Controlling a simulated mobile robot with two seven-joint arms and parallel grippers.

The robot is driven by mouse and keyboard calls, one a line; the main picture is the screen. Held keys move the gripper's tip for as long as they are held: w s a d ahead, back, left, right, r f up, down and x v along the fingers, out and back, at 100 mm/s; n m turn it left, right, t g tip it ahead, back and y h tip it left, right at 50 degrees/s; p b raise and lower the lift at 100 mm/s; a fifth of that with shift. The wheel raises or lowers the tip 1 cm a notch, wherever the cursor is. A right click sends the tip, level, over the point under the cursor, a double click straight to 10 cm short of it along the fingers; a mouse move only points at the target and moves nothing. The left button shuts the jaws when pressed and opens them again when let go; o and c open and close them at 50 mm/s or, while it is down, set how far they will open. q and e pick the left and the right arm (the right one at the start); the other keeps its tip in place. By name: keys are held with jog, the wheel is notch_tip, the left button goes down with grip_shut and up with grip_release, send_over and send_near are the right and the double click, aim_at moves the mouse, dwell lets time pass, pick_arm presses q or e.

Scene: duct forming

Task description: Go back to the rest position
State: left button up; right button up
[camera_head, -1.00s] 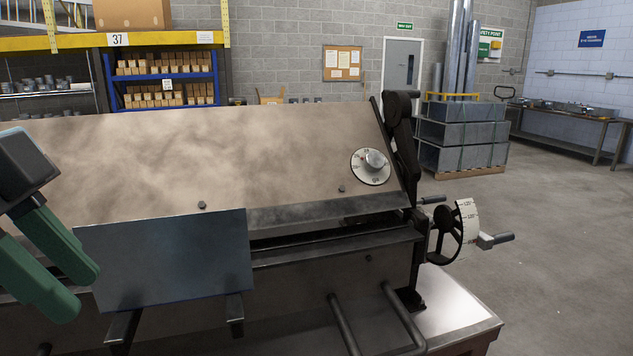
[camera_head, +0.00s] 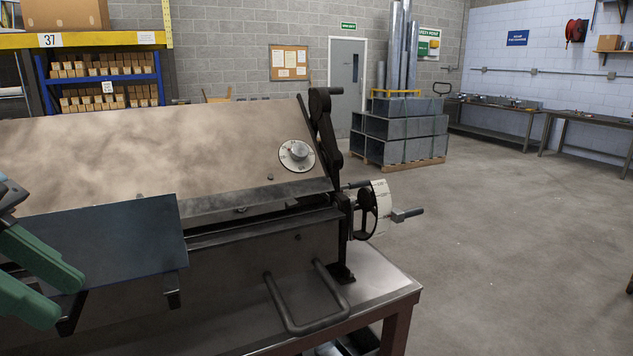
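My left gripper (camera_head: 45,284) shows at the left edge with its two green fingers apart. It is in front of the left end of a blue-grey metal sheet (camera_head: 115,240); I cannot tell whether it touches the sheet. The sheet sits at the front of a large bending machine (camera_head: 150,150), over dark support arms. The machine has a round dial (camera_head: 297,155) on its sloped face and a handwheel with a scale (camera_head: 377,207) at its right end. My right gripper is not in view.
The machine stands on a table with a red frame (camera_head: 398,325). A U-shaped bar (camera_head: 310,325) sticks out in front. Strapped ducts (camera_head: 400,135) stand on a pallet at the back. A workbench (camera_head: 495,120) lines the far wall. The floor at the right is clear.

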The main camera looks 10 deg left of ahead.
pick_arm(q)
jog(key=w+a+f+t+h, duration=0.3)
jog(key=w+f+t+h, duration=0.2)
jog(key=w+f+h, duration=0.5)
jog(key=w+a+f+n+t+y+p, duration=0.15)
jog(key=f+n+t+y, duration=0.25)
jog(key=f, duration=0.5)
jog(key=w+a+f+n+t+y, duration=0.1)
jog(key=a+f+n+t+y, duration=0.2)
jog(key=f, duration=0.6)
jog(key=s+d+f+n+y, duration=0.15)
jog(key=s+f+y, duration=0.3)
jog(key=f, duration=0.45)
jog(key=s+d+f+n+y, duration=0.1)
jog(key=s+f+n+y, duration=0.2)
jog(key=s+f, duration=0.35)
jog(key=s+d+f+g+y+p, duration=0.1)
jog(key=s+d+f+g, duration=0.4)
jog(key=s+d+f, duration=0.4)
jog(key=s+f, duration=0.5)
jog(key=shift+d+f+g, duration=0.2)
jog(key=shift+g, duration=0.1)
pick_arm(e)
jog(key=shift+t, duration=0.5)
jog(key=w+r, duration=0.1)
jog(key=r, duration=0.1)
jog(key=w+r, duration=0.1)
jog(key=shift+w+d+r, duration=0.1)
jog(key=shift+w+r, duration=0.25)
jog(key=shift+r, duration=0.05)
